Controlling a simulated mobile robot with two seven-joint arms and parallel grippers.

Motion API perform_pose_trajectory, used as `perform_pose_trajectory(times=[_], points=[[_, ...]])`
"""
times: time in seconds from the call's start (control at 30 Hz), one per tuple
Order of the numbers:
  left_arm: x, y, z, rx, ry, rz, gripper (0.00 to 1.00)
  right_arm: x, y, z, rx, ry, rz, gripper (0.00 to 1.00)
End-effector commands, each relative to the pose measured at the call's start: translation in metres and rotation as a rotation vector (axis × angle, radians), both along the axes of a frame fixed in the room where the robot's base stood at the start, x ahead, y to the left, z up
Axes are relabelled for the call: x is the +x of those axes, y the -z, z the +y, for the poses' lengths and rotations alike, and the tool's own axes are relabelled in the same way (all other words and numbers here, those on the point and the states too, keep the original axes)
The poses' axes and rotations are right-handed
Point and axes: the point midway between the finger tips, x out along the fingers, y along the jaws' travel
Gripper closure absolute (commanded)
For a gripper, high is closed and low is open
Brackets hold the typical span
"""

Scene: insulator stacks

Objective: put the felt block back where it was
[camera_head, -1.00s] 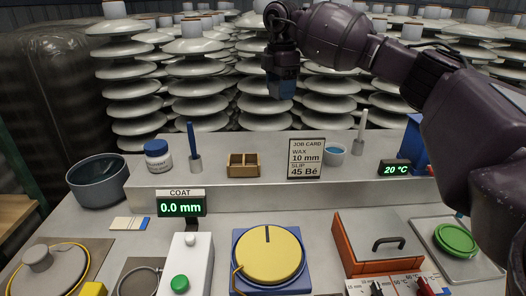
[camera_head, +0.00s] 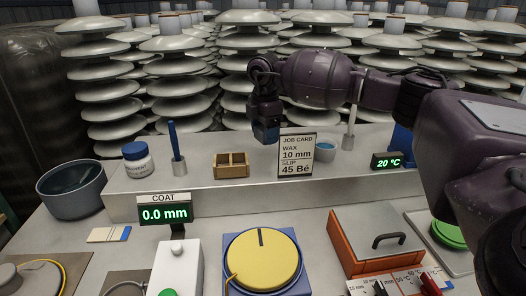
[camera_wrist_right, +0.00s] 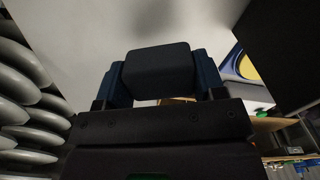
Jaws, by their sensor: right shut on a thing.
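My right gripper (camera_head: 266,135) is shut on the dark grey felt block. In the right wrist view the block (camera_wrist_right: 158,72) sits between the two blue fingers, with one finger touching each side. In the head view the gripper hangs above the raised grey shelf, left of the job card and up and right of the small wooden box (camera_head: 231,171). The block is hard to tell from the fingers there. The wooden box has two compartments; I cannot see their floors clearly. My left gripper is not in view.
A grey bowl (camera_head: 72,190) is at left. Insulator stacks (camera_head: 180,80) fill the back.

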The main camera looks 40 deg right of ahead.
Motion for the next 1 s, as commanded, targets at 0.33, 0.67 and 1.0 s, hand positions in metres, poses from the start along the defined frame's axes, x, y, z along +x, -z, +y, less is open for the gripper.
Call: perform_pose_trajectory(times=[0.33,0.67,1.0], points=[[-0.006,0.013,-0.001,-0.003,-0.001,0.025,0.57,0.000,0.039,0.000,-0.001,0.001,0.005,0.56],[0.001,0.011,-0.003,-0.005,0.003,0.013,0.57,0.000,0.057,0.000,0.000,0.001,-0.002,0.56],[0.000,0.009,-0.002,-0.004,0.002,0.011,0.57,0.000,0.059,0.000,0.001,0.000,-0.002,0.19]])
